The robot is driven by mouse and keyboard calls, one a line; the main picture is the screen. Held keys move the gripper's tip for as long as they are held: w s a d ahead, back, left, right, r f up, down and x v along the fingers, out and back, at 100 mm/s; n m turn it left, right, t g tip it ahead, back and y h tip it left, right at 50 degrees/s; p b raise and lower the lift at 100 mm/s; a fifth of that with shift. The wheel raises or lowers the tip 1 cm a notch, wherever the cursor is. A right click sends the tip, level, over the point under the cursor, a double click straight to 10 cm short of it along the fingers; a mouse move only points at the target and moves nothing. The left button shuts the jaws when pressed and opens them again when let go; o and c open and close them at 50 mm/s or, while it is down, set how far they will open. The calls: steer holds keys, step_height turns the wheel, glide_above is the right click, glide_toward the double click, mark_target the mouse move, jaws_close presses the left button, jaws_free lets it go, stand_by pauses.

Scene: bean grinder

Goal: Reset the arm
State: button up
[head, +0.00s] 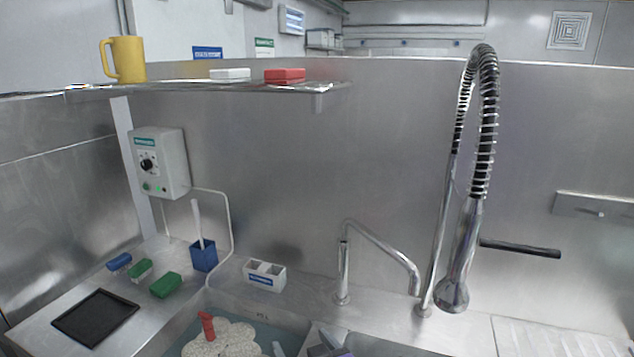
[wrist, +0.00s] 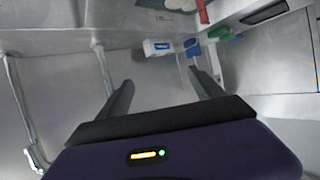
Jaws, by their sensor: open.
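My gripper (wrist: 160,75) shows in the wrist view with its two dark fingers apart and nothing between them. Beyond the fingers, the wrist view shows the metal wall, a white divided holder (wrist: 157,47), and a blue holder (wrist: 192,46) at the counter. A small part of what may be my gripper shows at the bottom edge of the head view; its fingers cannot be made out there.
A sink basin (head: 290,322) holds a beige lumpy thing (head: 226,340) and a red object (head: 207,325). A tall spring faucet (head: 487,120) and a thin tap (head: 385,240) stand behind. A shelf (head: 200,88) carries a yellow mug (head: 125,60). A black tray (head: 95,317) lies left.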

steer(key=s+d+m+h, duration=0.1)
steer(key=s+d, duration=0.6)
steer(key=s, duration=0.7)
steer(key=s+d+f+m+t+h+b, duration=0.1)
steer(key=s+d+h, duration=0.1)
steer(key=s+d, duration=0.6)
steer(key=s+d+f+m+t+h+b, duration=0.1)
steer(key=s+d, duration=0.6)
steer(key=s, duration=1.4)
steer(key=shift+d+f+m+h, duration=0.15)
steer(key=shift+d+m+h, duration=0.2)
steer(key=shift+m+h, duration=0.15)
